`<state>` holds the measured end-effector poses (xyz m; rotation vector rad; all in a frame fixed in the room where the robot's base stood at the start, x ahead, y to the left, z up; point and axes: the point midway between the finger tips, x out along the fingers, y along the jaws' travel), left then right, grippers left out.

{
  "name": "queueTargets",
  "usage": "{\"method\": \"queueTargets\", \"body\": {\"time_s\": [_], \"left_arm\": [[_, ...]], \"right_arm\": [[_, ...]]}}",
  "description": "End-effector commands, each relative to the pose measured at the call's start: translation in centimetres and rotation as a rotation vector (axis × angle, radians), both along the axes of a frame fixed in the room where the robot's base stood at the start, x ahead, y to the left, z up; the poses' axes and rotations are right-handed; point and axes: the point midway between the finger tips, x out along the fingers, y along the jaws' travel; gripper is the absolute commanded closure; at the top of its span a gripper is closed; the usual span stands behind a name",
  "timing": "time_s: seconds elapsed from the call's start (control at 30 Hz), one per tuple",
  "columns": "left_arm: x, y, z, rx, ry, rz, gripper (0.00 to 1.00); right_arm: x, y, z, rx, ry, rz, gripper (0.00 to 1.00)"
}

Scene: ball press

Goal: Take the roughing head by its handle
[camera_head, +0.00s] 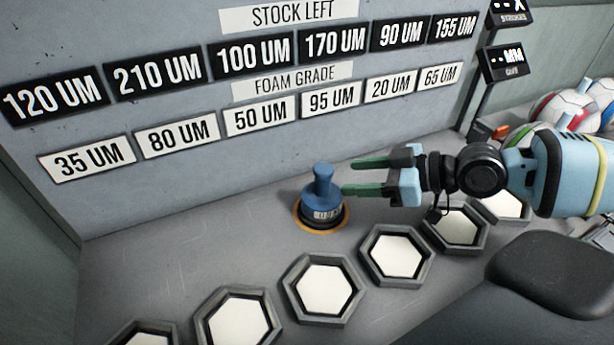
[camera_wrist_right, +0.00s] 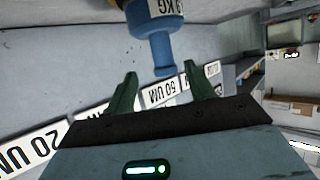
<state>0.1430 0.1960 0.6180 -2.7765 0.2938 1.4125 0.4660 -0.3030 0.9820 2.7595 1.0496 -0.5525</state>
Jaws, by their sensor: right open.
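The roughing head appears to be the blue piece (camera_head: 322,195) with a knobbed upright handle and a dark lower band. It stands upright in an orange-ringed spot on the grey bench. My right gripper (camera_head: 348,176) is open, with its green fingers pointing left at the handle. One fingertip shows behind the handle's right side and one in front of it. In the right wrist view the blue handle (camera_wrist_right: 162,52) shows beyond and between the open fingers (camera_wrist_right: 160,88), apart from them. A label on the body reads KG in part. My left gripper is not in view.
Several hexagonal trays with white pads (camera_head: 325,287) line the bench in front. The back wall carries "STOCK LEFT" and "FOAM GRADE" labels (camera_head: 291,78). Coloured balls (camera_head: 562,108) lie at the right. A dark rounded shape (camera_head: 555,275) fills the lower right. Bench left of the blue piece is clear.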

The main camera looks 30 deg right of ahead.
Motion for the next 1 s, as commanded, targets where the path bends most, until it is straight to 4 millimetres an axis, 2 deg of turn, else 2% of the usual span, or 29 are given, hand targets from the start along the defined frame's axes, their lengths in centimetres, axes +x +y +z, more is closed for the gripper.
{"method": "queueTargets", "body": {"time_s": [0.2, 0.6, 1.0], "left_arm": [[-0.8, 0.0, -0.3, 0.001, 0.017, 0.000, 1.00], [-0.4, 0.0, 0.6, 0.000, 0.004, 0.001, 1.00], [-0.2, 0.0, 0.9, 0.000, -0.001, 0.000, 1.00]], "right_arm": [[0.0, 0.1, 0.0, 0.000, 0.000, 0.001, 0.46], [1.5, 1.4, -0.7, 0.004, -0.002, 0.003, 0.46], [2.0, 1.9, -1.0, 0.003, -0.001, 0.001, 0.46]]}}
